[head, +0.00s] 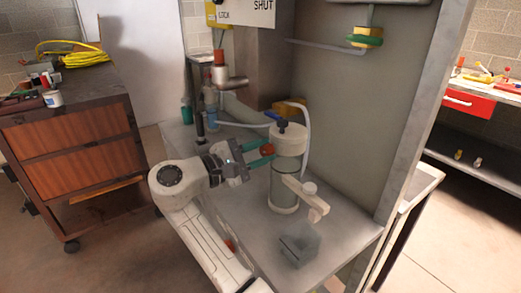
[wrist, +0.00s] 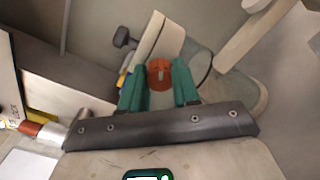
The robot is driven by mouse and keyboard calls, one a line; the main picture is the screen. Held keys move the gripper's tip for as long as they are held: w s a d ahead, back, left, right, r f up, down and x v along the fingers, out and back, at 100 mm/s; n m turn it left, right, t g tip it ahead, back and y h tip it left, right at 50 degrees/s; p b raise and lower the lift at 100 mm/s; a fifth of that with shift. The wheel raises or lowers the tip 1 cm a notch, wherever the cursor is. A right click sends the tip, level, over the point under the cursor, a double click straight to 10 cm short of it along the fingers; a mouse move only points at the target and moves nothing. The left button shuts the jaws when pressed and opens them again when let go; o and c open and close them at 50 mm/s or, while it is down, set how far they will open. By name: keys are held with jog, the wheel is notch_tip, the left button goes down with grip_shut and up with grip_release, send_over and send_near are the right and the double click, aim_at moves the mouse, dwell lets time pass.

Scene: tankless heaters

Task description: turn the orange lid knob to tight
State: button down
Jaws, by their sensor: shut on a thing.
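The orange lid knob (head: 267,149) is on the side of a canister with a cream lid (head: 291,140) and a clear body (head: 284,186). In the wrist view the orange knob (wrist: 160,73) sits between the green fingers, with a slot-like mark on its face. My gripper (head: 263,155) reaches it from the left, and its two green fingers are shut on the knob's sides. The gripper also shows in the wrist view (wrist: 161,82). The fingers partly hide the knob, and I cannot read any tight marking.
A red-capped fitting (head: 219,57) stands behind on the left. A grey panel rises at the right.

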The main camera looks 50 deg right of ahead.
jog(key=m+b, duration=0.1)
jog(key=m, duration=0.4)
jog(key=shift+f+m+b, duration=0.2)
jog(key=shift+m+b, duration=0.15)
jog(key=shift+m, duration=0.05)
jog(key=shift+m+b, duration=1.15)
jog(key=shift+m, duration=1.05)
jog(key=shift+s, duration=0.1)
jog(key=c, duration=0.8)
grip_release()
jog(key=shift+a, duration=0.1)
jog(key=v, duration=1)
jog(key=shift+a, duration=0.35)
jog(key=shift+r, duration=0.1)
